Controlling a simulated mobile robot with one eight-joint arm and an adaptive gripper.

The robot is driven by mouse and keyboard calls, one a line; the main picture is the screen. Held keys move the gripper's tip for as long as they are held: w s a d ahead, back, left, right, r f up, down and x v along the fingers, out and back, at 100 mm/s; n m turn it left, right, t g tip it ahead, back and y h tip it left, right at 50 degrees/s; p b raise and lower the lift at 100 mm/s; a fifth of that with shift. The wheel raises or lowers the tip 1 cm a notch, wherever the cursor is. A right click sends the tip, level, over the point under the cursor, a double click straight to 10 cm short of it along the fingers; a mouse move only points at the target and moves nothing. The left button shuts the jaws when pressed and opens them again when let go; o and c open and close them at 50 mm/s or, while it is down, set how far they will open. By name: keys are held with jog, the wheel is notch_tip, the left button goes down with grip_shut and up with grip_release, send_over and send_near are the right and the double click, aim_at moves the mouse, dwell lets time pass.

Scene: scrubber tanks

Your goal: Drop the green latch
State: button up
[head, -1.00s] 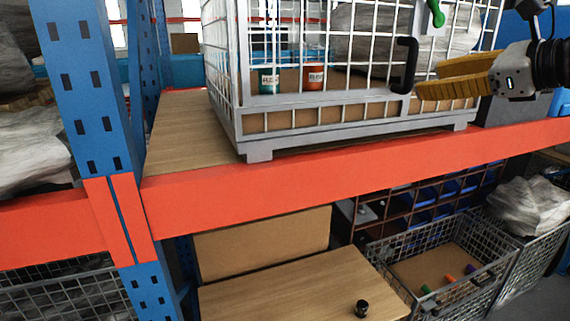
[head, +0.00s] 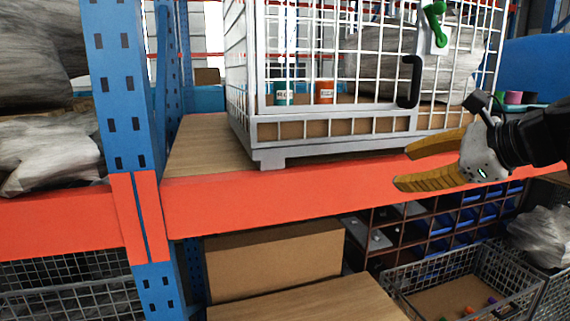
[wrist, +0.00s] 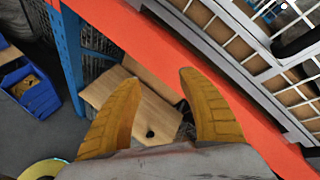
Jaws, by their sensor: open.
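The green latch (head: 435,22) is at the upper right of the wire cage's front in the head view, on a pale plate. The white wire cage (head: 262,158) stands on the wooden shelf, with a black handle (head: 414,82) below and left of the latch. My gripper (head: 398,168) is open and empty, in front of the orange beam and below the handle and latch. In the wrist view its two yellow fingers (wrist: 160,105) are spread apart, with the beam and cage edge beyond them. I cannot make out the latch in the wrist view.
The orange beam (head: 270,198) runs along the shelf's front, with a blue post (head: 125,85) at left. Inside the cage are a teal can (head: 284,94) and an orange can (head: 325,92). Below are a cardboard box (head: 270,265) and a wire basket (head: 405,285).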

aim_at(444, 7)
dwell(0.4)
jog(key=w+d+r+m+t+h+p, duration=0.1)
jog(key=w+d+r+m+t+p, duration=0.15)
jog(key=d+r+m+p, duration=0.6)
jog(key=w+d+r+m+t+p, duration=0.1)
jog(key=w+d+r+t, duration=0.2)
jog(key=r, duration=1)
jog(key=w+d+r+m+t+h+p, duration=0.1)
jog(key=w+d+r+m+p, duration=0.4)
jog(key=r, duration=0.5)
jog(key=p+x, duration=0.2)
jog(key=x, duration=0.7)
jog(key=shift+w+f+p, duration=0.15)
jog(key=shift+w+p, duration=0.15)
jog(key=shift+c, duration=0.4)
grip_shut()
